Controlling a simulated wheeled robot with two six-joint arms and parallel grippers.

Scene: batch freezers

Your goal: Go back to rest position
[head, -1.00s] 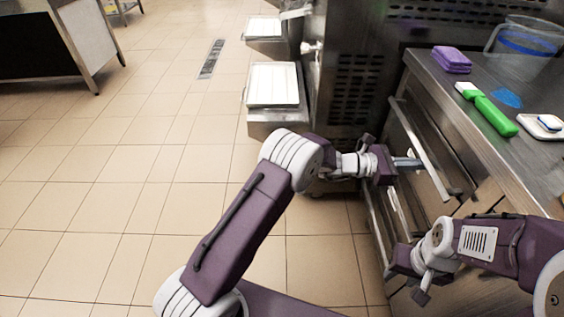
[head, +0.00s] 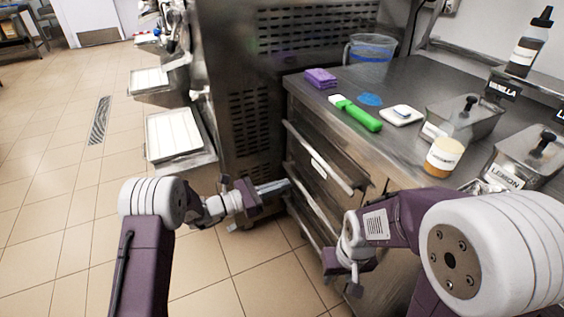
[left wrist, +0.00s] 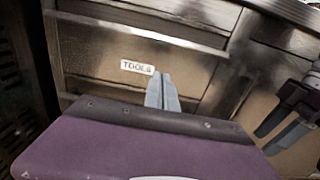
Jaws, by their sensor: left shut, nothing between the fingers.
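My left gripper (head: 284,186) is in front of the steel counter's drawers, its two grey fingers together and empty. In the left wrist view the closed fingertips (left wrist: 162,77) show just below the label of the TOOLS drawer (left wrist: 105,62); I cannot tell whether they touch the drawer front. My right gripper (head: 346,272) hangs low in front of the counter, right of the left gripper. In the left wrist view its two fingers (left wrist: 281,130) are apart with nothing visible between them.
The counter (head: 402,80) bears a purple cloth stack (head: 320,77), a green-handled spatula (head: 360,116), a clear bucket (head: 370,50), a cup (head: 443,158) and lidded steel containers (head: 463,118). Freezer trays (head: 173,132) stick out at left. The tiled floor (head: 60,190) at left is clear.

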